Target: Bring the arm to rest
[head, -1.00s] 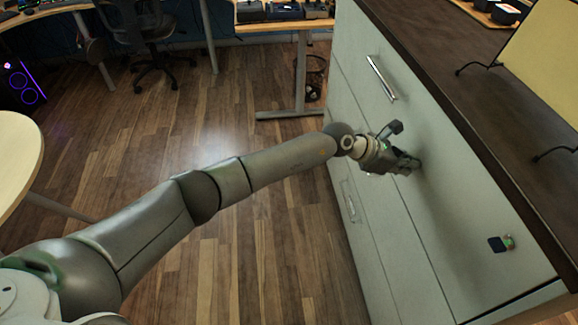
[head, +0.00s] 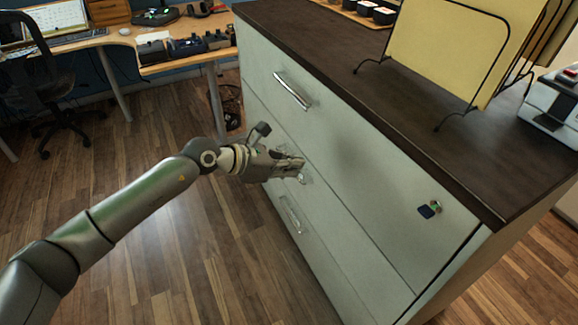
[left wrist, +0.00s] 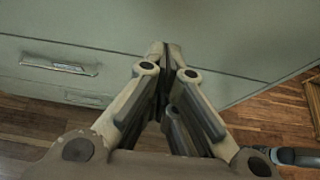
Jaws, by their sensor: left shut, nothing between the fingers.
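My left arm reaches in from the left in the head view. Its gripper (head: 298,164) is shut and empty, in front of the light grey-green drawer cabinet (head: 370,200). My right gripper is not in view.
A small dark tag (head: 426,212) is on the cabinet front. A desk (head: 150,50) and a black chair (head: 40,90) stand at the back left.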

